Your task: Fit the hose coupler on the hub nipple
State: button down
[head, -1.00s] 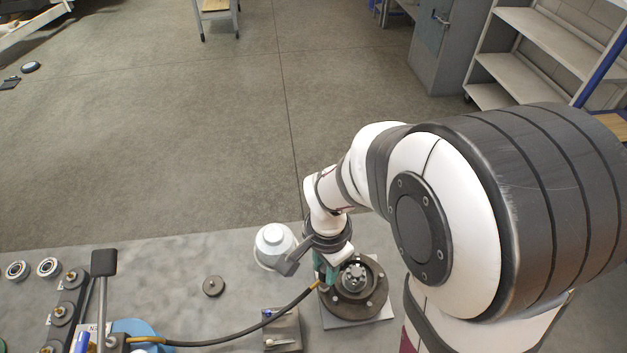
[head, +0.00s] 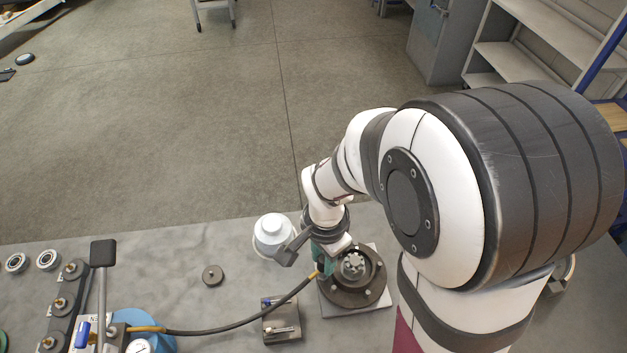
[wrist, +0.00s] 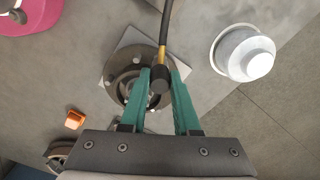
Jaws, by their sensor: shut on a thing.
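My gripper (wrist: 160,72) has teal fingers. They are shut on the hose coupler (wrist: 159,92), a dark round end behind a brass-coloured collar, with the black hose (wrist: 165,24) running away from it. In the wrist view the coupler appears in front of the right part of the round hub (wrist: 121,72). In the head view my gripper (head: 320,262) is at the left edge of the dark hub (head: 372,287), on a light square plate. The hose (head: 235,329) curves left to a blue unit. The nipple cannot be made out, and contact between coupler and hub cannot be told.
A white lidded container (head: 272,236) stands close left of my gripper. A small metal block (head: 282,325) lies near the hose. A dark disc (head: 212,275) lies on the grey bench (head: 190,250). An upright lever (head: 103,252) stands at left. Clear bench lies around the disc.

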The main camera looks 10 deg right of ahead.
jog(key=shift+f, duration=0.6)
dwell(1.1)
jog(key=shift+c, duration=0.8)
grip_release()
jog(key=shift+r, duration=3.5)
